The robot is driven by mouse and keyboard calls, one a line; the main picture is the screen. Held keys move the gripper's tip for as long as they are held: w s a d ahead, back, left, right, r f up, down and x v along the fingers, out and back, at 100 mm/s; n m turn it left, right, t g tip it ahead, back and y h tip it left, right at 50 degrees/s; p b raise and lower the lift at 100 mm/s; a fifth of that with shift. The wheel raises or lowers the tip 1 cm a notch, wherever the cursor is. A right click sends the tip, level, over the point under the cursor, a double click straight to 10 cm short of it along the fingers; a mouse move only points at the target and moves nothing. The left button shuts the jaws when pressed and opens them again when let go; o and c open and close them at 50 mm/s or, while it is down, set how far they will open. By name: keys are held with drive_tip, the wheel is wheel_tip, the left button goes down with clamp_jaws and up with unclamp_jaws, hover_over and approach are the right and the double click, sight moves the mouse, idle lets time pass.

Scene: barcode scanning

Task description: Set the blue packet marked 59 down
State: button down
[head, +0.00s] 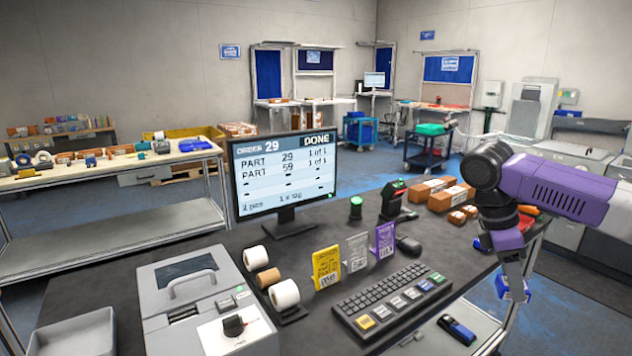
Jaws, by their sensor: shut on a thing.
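My gripper (512,283) is at the right side of the picture, low beside the right edge of the dark-topped desk (350,315). It points down and is shut on a small blue packet (516,293). The packet shows only in part between the fingers, and I cannot read its number. In the picture the packet lies just outside the desk edge, and it appears to hang clear of any surface. The monitor (285,180) reads order 29, DONE, with parts 29 and 59 each at 1 of 1.
The desk carries a keyboard (392,298), upright yellow, grey and purple cards, a scanner stand (393,198), orange-brown boxes (430,192), paper rolls (284,294) and a grey printer (200,300). A grey tray (78,335) stands front left.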

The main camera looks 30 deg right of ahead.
drive_tip(key=w+a+f+m+y, duration=0.1)
drive_tip(key=w+a+f+m, duration=0.1)
drive_tip(key=a+f, duration=0.5)
drive_tip(key=w+a+f+m+y, duration=0.1)
drive_tip(key=a+f+m, duration=0.2)
drive_tip(key=a, duration=1.6)
drive_tip(key=w+a+f+m+g+y, duration=0.1)
drive_tip(key=w+a+f+m, duration=0.1)
drive_tip(key=a+f, duration=1)
drive_tip(key=shift+w+a+m, duration=0.3)
drive_tip(key=shift+a+m, duration=0.3)
drive_tip(key=shift+a, duration=0.4)
